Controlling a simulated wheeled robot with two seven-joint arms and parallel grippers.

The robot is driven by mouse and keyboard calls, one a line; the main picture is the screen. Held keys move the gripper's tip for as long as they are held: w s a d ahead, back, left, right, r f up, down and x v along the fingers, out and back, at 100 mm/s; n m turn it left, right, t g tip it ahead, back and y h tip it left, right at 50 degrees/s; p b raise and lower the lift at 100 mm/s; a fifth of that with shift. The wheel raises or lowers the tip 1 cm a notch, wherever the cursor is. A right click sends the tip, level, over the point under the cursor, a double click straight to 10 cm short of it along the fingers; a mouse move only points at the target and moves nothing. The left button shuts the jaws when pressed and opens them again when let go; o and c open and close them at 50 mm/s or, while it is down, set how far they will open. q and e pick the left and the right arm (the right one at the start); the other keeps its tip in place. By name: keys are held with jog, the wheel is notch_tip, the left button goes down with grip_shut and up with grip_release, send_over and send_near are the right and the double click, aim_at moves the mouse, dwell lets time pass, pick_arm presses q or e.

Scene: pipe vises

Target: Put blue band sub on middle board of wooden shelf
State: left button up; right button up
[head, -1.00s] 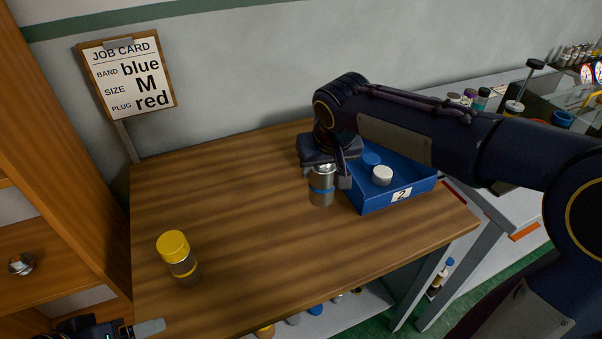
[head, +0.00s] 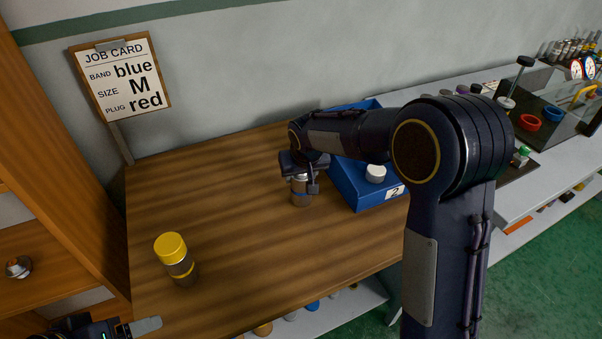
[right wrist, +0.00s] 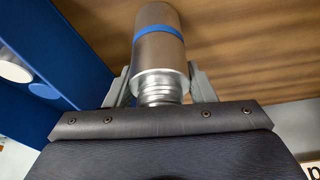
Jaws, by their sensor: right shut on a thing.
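The blue band sub (right wrist: 158,55) is a silver cylinder with a blue band and a narrower threaded neck. My right gripper (right wrist: 160,88) is shut on it at the neck end. In the head view the sub (head: 301,196) hangs below my right gripper (head: 300,181), over the table's back middle; I cannot tell whether it touches the wood. The wooden shelf (head: 52,150) stands at the left edge, only partly in view. One of its boards (head: 50,245) carries a small silver part. My left gripper (head: 140,328) shows at the bottom left, mostly cut off.
A yellow-capped cylinder (head: 175,258) stands on the table's front left. A blue tray (head: 372,198) marked 2, with a white cap (head: 375,173), lies right of the sub. The job card (head: 120,80) reads blue, M, red. The table's (head: 230,220) middle is clear.

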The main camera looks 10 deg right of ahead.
jog(key=shift+f, duration=0.15)
jog(key=o, duration=1.5)
jog(key=shift+o, duration=0.2)
